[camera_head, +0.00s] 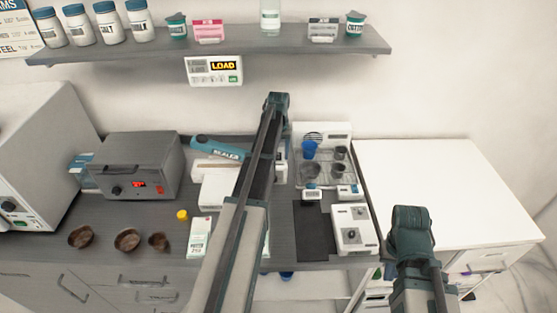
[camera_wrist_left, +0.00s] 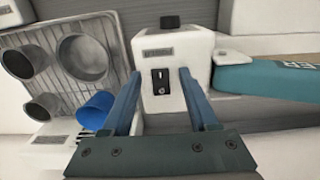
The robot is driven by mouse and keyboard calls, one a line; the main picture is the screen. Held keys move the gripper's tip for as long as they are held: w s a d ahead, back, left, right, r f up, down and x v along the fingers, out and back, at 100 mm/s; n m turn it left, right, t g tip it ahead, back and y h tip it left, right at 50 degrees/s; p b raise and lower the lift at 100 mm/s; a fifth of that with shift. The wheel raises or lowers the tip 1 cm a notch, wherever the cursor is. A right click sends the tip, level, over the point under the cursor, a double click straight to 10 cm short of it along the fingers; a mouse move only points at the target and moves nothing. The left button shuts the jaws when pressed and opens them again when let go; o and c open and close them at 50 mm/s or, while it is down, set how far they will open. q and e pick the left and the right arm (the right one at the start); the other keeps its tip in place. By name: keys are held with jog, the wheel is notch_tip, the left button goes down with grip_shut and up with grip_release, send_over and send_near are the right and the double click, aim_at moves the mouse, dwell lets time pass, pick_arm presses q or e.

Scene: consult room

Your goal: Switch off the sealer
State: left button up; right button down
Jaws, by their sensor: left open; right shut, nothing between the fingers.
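The sealer has a teal arm (camera_head: 215,146) lettered SEALER and a white body. My left arm hides part of it in the head view. In the left wrist view its white housing (camera_wrist_left: 178,48) carries a black knob (camera_wrist_left: 169,22) on top and a small black switch plate (camera_wrist_left: 160,82) on its face. The teal arm (camera_wrist_left: 265,78) runs off to the right there. My left gripper (camera_head: 278,98) is open, and its fingers (camera_wrist_left: 160,73) flank the switch plate with nothing held; contact cannot be told. My right gripper (camera_head: 410,215) is shut and empty, away from the sealer at right.
A grey oven-like box (camera_head: 130,165) stands left of the sealer. A rack with a blue cup (camera_head: 309,150) and dark cups stands right of it, with a white device (camera_head: 353,229) in front. A shelf (camera_head: 220,48) of jars hangs above. The white counter (camera_head: 430,180) is clear.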

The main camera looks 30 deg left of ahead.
pick_arm(q)
jog(key=shift+f, duration=0.1)
grip_shut()
jog(key=shift+w+a+g+h, duration=0.2)
jog(key=shift+w+g+h, duration=0.2)
jog(key=shift+g, duration=0.2)
jog(key=shift+g+h, duration=0.3)
jog(key=shift+g, duration=0.2)
jog(key=shift+s, duration=0.1)
grip_release()
